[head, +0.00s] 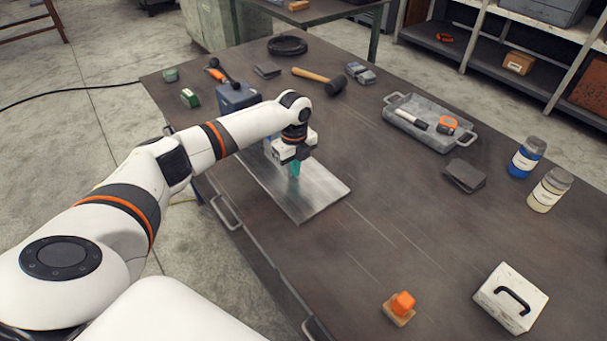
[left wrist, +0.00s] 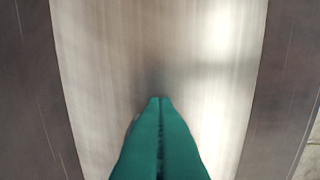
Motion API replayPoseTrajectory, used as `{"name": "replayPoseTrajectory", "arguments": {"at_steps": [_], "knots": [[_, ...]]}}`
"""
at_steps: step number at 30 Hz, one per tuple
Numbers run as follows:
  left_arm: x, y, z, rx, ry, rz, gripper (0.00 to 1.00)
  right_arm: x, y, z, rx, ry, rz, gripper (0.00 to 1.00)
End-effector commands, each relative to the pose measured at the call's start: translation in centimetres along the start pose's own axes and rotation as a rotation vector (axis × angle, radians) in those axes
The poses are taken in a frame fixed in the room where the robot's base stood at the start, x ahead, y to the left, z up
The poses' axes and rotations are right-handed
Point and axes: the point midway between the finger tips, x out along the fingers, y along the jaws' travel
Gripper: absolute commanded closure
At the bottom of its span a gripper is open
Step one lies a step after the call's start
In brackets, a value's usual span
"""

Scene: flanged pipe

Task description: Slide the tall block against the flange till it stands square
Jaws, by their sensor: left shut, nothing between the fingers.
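My left gripper (head: 294,170) points down over a bare metal plate (head: 322,188) near the table's left edge. Its teal fingers are shut with nothing between them; they also show in the left wrist view (left wrist: 160,135), above the streaked plate (left wrist: 100,60). I cannot tell whether the fingertips touch the plate. No flange or tall block can be clearly made out in either view. A blue and white patch shows beside the gripper on its left, mostly hidden, and I cannot tell what it is. My right gripper is not in view.
A dark blue-grey box (head: 237,98) stands behind my left arm. A mallet (head: 315,77) and a grey tray (head: 425,125) lie further back. Two jars (head: 549,190) stand at the right. An orange piece (head: 403,302) and a white handled box (head: 500,305) are in front. The table's middle is clear.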

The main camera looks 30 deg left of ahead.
Motion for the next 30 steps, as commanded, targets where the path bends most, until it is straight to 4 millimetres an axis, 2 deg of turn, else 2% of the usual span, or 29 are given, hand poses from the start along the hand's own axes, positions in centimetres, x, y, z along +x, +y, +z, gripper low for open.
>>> {"name": "replayPoseTrajectory", "arguments": {"at_steps": [11, 14, 19, 20, 21, 30], "knots": [[-0.3, 0.0, -0.2, -0.007, 0.008, 0.001, 1.0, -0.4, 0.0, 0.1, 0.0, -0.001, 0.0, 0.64], [-0.6, 0.1, 0.8, -0.004, 0.005, 0.0, 1.0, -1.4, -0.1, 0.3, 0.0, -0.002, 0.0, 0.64], [-0.9, 0.5, 3.9, -0.002, 0.0, -0.002, 1.0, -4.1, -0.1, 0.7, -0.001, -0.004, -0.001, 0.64], [-1.3, 0.6, 3.4, -0.006, 0.005, 0.006, 1.0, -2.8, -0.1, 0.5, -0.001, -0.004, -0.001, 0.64], [-2.2, 0.6, 3.3, -0.006, 0.005, 0.007, 1.0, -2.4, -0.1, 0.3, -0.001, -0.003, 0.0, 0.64], [-8.2, 0.5, 3.4, -0.006, 0.004, 0.004, 1.0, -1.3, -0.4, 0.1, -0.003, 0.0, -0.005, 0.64]]}}
